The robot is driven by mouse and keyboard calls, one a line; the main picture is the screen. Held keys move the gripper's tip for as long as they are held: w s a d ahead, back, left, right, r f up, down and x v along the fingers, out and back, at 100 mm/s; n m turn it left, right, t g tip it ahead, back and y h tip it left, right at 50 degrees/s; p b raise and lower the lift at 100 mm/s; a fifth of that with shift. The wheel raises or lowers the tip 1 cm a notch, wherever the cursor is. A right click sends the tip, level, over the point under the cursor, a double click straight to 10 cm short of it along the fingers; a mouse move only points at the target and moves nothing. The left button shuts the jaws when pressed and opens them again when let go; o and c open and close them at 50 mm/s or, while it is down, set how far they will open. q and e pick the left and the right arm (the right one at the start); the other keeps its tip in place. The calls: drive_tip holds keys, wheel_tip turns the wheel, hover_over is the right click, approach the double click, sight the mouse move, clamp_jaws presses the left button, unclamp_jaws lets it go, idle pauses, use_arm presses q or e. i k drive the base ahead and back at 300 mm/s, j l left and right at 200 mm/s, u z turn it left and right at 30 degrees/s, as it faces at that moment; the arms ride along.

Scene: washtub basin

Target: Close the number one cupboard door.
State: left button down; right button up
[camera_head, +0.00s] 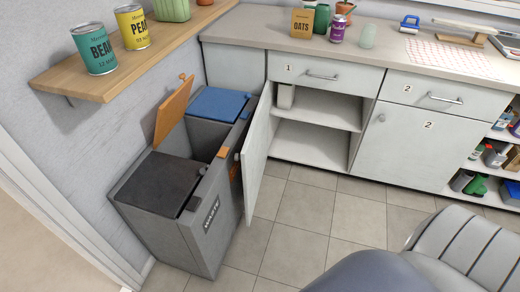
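The number one cupboard stands below the drawer marked 1 (325,76). Its white door (257,145) is hinged at the left and stands wide open, swung out toward me. A round knob (237,157) shows near the door's free edge, close beside the grey bin. The open cupboard shows a shelf (320,110) with a small pale box (286,96) on it at the left. Neither of my grippers is in view.
A grey sorting bin (212,232) with an orange lid (173,110) raised stands left of the open door. A grey padded seat (465,245) fills the lower right. Tiled floor (300,222) is clear before the cupboard. Cupboard two (408,148) is shut.

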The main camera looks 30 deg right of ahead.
sight(252, 158)
drive_tip(key=j+z, duration=0.15)
drive_tip(key=z, duration=0.25)
drive_tip(key=i+j+z, duration=0.1)
drive_tip(key=z, duration=0.25)
drive_tip(key=j+z, duration=0.5)
drive_tip(key=z, duration=0.3)
